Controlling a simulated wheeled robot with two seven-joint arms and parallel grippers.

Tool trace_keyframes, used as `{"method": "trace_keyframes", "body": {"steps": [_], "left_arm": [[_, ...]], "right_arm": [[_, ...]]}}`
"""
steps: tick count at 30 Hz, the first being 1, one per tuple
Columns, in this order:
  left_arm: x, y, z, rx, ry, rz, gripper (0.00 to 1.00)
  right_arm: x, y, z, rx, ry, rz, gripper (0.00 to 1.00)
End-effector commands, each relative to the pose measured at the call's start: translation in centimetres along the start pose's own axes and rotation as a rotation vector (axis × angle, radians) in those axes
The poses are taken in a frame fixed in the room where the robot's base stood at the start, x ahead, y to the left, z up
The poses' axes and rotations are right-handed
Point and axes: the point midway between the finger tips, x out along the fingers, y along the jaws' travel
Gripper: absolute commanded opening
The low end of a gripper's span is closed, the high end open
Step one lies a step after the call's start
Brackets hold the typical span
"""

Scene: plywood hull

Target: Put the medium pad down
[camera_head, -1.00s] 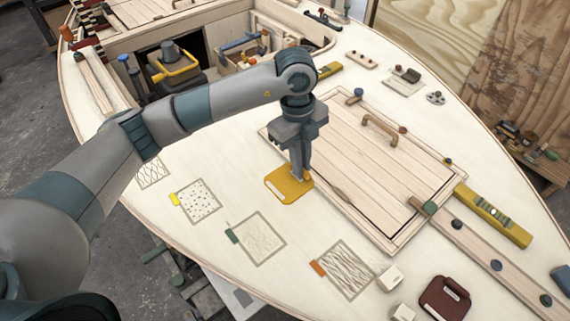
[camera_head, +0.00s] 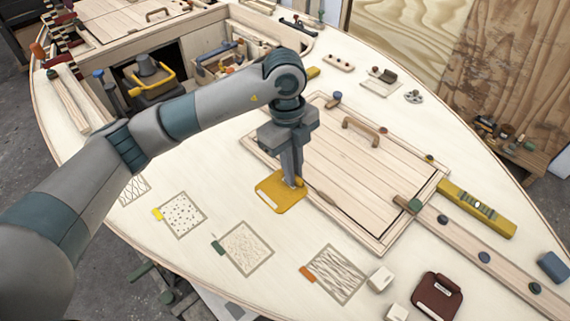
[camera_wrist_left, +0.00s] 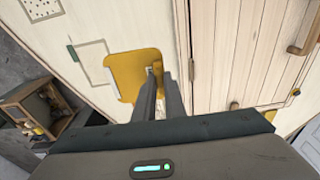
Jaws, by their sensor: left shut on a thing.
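A flat yellow pad (camera_head: 275,199) with a slot near one edge, which I take to be the medium pad, is held by my left gripper (camera_head: 297,183). The gripper points down and is shut on the pad's raised grip. In the left wrist view the yellow pad (camera_wrist_left: 122,72) lies between the fingertips (camera_wrist_left: 160,72) and a drawn square. I cannot tell whether it touches the deck. Drawn squares on the deck carry a yellow tag (camera_head: 157,214), a green tag (camera_head: 218,247) and an orange tag (camera_head: 307,274). My right gripper is not in view.
A plank hatch (camera_head: 350,170) with a wooden handle (camera_head: 361,130) lies right of the pad. The drawn squares are bare.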

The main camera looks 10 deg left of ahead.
Motion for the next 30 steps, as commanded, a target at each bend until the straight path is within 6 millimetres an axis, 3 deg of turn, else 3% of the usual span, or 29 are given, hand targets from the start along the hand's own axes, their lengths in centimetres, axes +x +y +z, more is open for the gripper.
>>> {"method": "trace_keyframes", "body": {"steps": [5, 11, 30], "left_arm": [[-0.1, 0.4, 0.4, 0.107, -0.001, 0.013, 0.0], [-0.4, 1.3, 1.0, 0.37, -0.001, 0.045, 0.0], [-1.5, 5.7, 3.5, 1.552, -0.002, 0.191, 0.0]], "right_arm": [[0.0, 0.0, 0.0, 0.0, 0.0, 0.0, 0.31], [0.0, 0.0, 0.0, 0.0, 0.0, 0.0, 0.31], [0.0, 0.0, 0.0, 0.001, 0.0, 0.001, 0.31]]}}
